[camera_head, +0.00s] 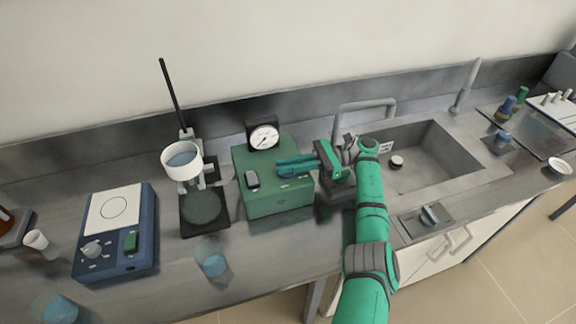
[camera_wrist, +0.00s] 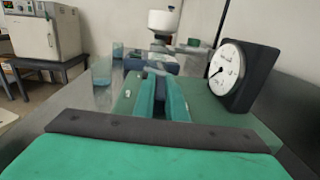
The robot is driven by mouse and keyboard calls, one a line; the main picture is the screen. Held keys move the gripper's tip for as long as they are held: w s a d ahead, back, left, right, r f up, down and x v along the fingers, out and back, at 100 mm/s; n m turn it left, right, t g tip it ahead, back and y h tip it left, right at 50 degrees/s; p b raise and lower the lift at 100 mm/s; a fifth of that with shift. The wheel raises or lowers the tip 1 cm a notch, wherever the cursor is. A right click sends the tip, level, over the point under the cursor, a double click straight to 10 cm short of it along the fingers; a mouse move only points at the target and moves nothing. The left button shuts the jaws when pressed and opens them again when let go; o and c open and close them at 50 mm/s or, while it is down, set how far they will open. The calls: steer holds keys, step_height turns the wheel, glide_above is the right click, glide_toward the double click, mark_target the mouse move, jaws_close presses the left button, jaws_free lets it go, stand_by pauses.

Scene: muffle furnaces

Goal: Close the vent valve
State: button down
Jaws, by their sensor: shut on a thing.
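A green box (camera_head: 262,203) with a round dial gauge (camera_head: 264,137) stands on the steel counter. The box top (camera_wrist: 212,112) and gauge (camera_wrist: 229,73) also show in the wrist view. My gripper (camera_head: 281,166) reaches in from the right, low over the box top, fingers pointing left. In the wrist view my gripper (camera_wrist: 160,80) is shut on a small part at the box, which I take to be the vent valve handle. The fingers hide most of it, so its angle cannot be told.
A stand with a white funnel-like vessel (camera_head: 182,162) is close left of the box. A glass beaker (camera_head: 212,260) stands in front, and a blue hotplate (camera_head: 118,262) is farther left. A sink (camera_head: 425,160) with a faucet (camera_head: 365,108) lies to the right.

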steer(key=shift+a+f+n+g, duration=0.1)
steer(key=shift+a+n+g, duration=0.05)
steer(key=shift+n+g, duration=0.45)
steer(key=c, duration=1.8)
jaws_free()
steer(key=shift+s, duration=0.1)
step_height(320, 180, up, 3)
steer(key=shift+r, duration=0.15)
steer(key=s+r, duration=0.9)
steer(key=s, duration=0.5)
steer(key=shift+r, duration=0.4)
steer(key=shift+w, duration=0.1)
